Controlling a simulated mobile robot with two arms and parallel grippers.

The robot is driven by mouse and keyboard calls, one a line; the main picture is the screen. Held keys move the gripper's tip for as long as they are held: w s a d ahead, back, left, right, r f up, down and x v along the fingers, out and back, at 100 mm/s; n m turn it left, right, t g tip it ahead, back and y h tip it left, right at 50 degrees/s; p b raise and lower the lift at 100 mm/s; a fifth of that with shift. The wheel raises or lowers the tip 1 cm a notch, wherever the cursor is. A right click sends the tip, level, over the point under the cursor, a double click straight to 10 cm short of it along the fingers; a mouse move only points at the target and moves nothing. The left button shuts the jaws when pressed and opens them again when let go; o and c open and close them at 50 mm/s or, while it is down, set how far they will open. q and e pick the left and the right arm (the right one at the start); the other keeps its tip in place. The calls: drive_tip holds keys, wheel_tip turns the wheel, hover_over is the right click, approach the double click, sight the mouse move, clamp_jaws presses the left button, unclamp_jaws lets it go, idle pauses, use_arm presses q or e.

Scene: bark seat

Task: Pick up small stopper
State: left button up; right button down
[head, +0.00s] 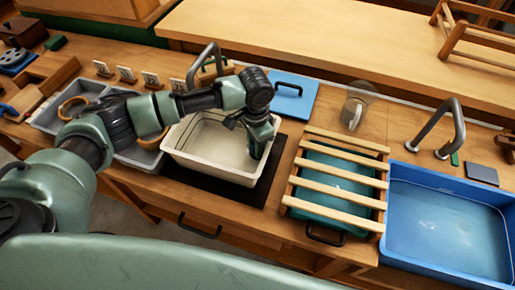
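My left gripper (257,146) reaches in from the left and points down at the right side of a cream basin (184,160). Its fingertips are at or just inside the basin's right wall; I cannot tell whether they touch it. The fingers are small and dark, so whether they are open or shut, or hold anything, is unclear. I cannot pick out a small stopper for certain; it may be hidden by the gripper or too small. The visible basin floor looks empty. My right gripper is out of view.
The cream basin stands on a black mat (262,190). To its right are a slatted wooden rack (338,171) over a teal tub and a blue basin (392,225). A blue board (300,100) lies behind. Grey trays (53,117) with wooden rings stand left. A curved faucet (207,55) rises behind.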

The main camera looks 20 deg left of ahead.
use_arm(q)
drive_tip(key=shift+c, duration=0.3)
clamp_jaws()
drive_tip(key=shift+r, duration=0.2)
